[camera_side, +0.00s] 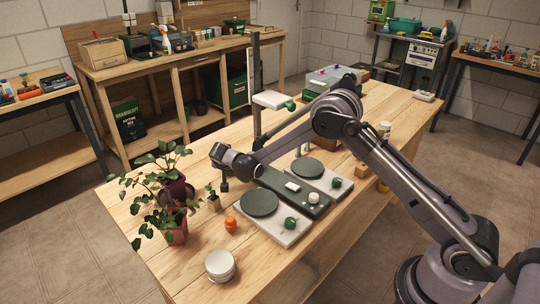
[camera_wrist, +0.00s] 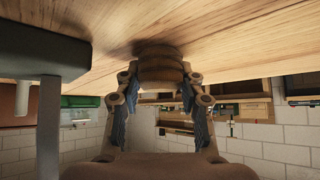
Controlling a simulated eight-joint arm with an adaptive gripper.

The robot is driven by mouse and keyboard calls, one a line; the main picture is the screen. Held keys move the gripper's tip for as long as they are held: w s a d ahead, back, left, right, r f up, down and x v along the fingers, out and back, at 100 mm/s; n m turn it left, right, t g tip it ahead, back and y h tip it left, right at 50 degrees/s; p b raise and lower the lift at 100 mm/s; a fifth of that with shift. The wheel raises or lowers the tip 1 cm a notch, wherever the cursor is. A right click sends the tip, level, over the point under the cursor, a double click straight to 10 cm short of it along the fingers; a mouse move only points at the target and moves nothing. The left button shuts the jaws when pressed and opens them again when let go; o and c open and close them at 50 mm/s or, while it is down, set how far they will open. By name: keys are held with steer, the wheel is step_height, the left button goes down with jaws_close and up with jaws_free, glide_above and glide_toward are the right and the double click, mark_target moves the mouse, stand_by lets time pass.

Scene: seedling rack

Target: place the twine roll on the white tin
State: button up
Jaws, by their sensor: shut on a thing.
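My gripper (camera_wrist: 158,84) is shut on the twine roll (camera_wrist: 159,66), a brown ribbed cylinder between the two fingers in the wrist view. The wrist view is upside down, with the wooden tabletop along its top, and the roll is close to that surface; I cannot tell whether it touches. In the side view my gripper (camera_side: 221,166) is near the left part of the bench, right of the plants, and the roll is not clear there. The white tin (camera_side: 220,266), short and round with a pale lid, stands near the front edge, apart from my gripper.
Potted plants (camera_side: 172,233) stand left of my gripper. An orange object (camera_side: 231,224) stands between my gripper and the tin. A two-plate device (camera_side: 260,203) with green knobs lies to the right. An upright post (camera_side: 256,90) rises behind. Bare wood surrounds the tin.

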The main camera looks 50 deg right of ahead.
step_height(320, 180, up, 9)
steer(key=shift+a+r, duration=0.1)
steer(key=s+a+r, duration=0.4)
steer(key=s+a, duration=0.7)
steer(key=s, duration=0.1)
steer(key=s+a+r, duration=0.1)
steer(key=s+a, duration=0.1)
steer(key=s, duration=0.6)
steer(key=s+a+r, duration=0.1)
steer(key=s+a, duration=0.1)
steer(key=s, duration=0.7)
glide_above(220, 260)
step_height(220, 260, down, 7)
steer(key=shift+a, duration=0.1)
steer(key=shift+f, duration=2)
steer(key=shift+f, duration=0.1)
steer(key=o, duration=1.2)
steer(key=shift+o, duration=0.2)
